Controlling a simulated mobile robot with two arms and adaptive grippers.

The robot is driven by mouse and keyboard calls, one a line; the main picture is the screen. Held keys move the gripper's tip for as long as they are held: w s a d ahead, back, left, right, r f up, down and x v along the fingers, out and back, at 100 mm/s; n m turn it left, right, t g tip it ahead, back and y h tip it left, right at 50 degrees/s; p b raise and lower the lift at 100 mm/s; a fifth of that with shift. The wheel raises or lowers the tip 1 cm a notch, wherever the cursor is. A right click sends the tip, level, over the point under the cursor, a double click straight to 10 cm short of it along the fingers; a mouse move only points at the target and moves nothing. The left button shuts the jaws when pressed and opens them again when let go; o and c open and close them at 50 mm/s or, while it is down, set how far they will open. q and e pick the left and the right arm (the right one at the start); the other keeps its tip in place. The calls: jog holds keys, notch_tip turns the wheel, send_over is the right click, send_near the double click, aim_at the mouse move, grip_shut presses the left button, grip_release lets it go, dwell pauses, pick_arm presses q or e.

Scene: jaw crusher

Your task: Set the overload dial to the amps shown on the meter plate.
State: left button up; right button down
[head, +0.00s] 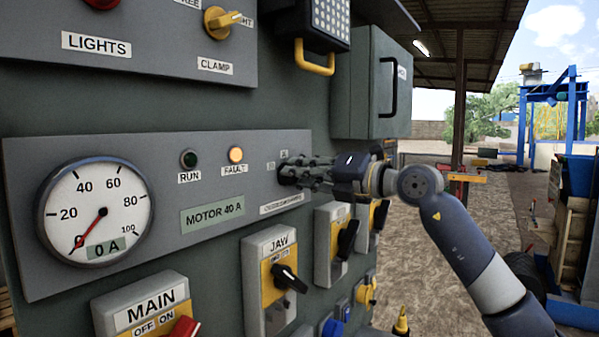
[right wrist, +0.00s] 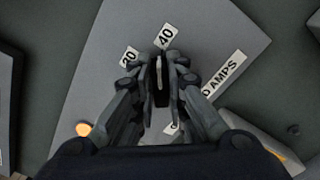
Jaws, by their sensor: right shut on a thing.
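The meter plate (head: 213,215) reads "MOTOR 40 A" and is on the grey panel beside the round meter (head: 96,212), whose red needle is at 0. My right gripper (head: 292,172) is at the panel's right end, shut on the dark overload dial. In the right wrist view the dial (right wrist: 158,80) is between the fingertips (right wrist: 160,88). Its white line points up, toward the "40" label (right wrist: 167,36) and right of a label (right wrist: 129,57) that looks like 20 or 30. An "AMPS" label (right wrist: 223,74) is partly hidden by a finger. My left gripper is out of view.
Above the plate are a dark green RUN lamp (head: 189,158) and a lit amber FAULT lamp (head: 236,154). Below are the MAIN (head: 150,305) and JAW (head: 278,275) switches. A grey box (head: 372,85) juts out above my right gripper. Open yard lies to the right.

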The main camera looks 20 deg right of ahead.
jog(key=shift+m, duration=0.6)
jog(key=shift+f, duration=0.1)
jog(key=c, duration=1.6)
grip_release()
jog(key=v, duration=1.2)
